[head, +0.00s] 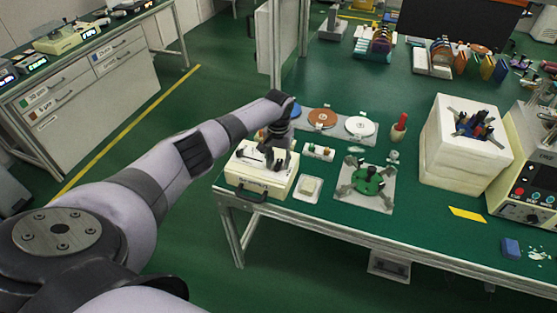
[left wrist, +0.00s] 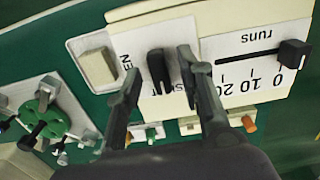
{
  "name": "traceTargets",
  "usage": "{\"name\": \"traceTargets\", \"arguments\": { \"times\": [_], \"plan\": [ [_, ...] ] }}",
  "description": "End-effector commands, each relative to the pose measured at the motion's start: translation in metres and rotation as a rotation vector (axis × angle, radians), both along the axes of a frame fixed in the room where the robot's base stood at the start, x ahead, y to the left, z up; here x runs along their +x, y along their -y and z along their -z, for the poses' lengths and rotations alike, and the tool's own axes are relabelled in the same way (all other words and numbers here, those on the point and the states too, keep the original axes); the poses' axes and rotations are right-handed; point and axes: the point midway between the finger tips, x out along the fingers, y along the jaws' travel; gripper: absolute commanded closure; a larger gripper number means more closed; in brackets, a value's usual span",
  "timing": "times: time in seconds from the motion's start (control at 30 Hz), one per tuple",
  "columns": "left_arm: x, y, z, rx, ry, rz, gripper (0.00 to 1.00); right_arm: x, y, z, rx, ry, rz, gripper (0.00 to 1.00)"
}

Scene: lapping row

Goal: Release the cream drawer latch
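The cream drawer box (head: 279,185) stands at the left front corner of the green bench, with a dark handle (head: 249,193) on its front. My left gripper (head: 278,150) is over its top, pointing down. In the left wrist view, a black latch knob (left wrist: 158,72) stands on the box's white top plate (left wrist: 232,72), beside partly hidden lettering. My left gripper (left wrist: 160,64) is open, with one finger on each side of this knob. I see no clear contact between fingers and knob. My right gripper is not in view.
A black slider knob (left wrist: 293,53) sits by a "runs" scale on the same plate. Close right are a small pale block (head: 309,187) and a green-hubbed fixture (head: 368,181). Behind is a tray of discs (head: 341,137). A white foam block (head: 450,160) stands farther right.

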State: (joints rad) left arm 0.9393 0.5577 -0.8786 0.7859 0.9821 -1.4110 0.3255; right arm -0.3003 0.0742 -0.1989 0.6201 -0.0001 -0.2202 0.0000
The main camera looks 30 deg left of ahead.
Motion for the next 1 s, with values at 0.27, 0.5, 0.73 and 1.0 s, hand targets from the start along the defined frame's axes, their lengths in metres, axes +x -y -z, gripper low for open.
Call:
{"name": "traceTargets", "arguments": {
  "times": [0.27, 0.5, 0.73, 1.0],
  "plan": [
    [0.0, -0.0001, -0.0003, 0.0, 0.0, 0.0, 0.76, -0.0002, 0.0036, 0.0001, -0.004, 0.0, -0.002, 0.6],
    [0.0001, -0.0002, -0.0005, 0.0, 0.0, 0.0, 0.92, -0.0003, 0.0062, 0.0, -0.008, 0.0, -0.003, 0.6],
    [0.0001, -0.0002, -0.0007, 0.0, 0.0, 0.0, 1.0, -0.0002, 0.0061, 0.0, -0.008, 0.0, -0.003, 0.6],
    [0.0001, -0.0002, -0.0007, 0.0, 0.0, 0.012, 1.0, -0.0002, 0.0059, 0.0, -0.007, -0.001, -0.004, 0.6]
  ]
}}
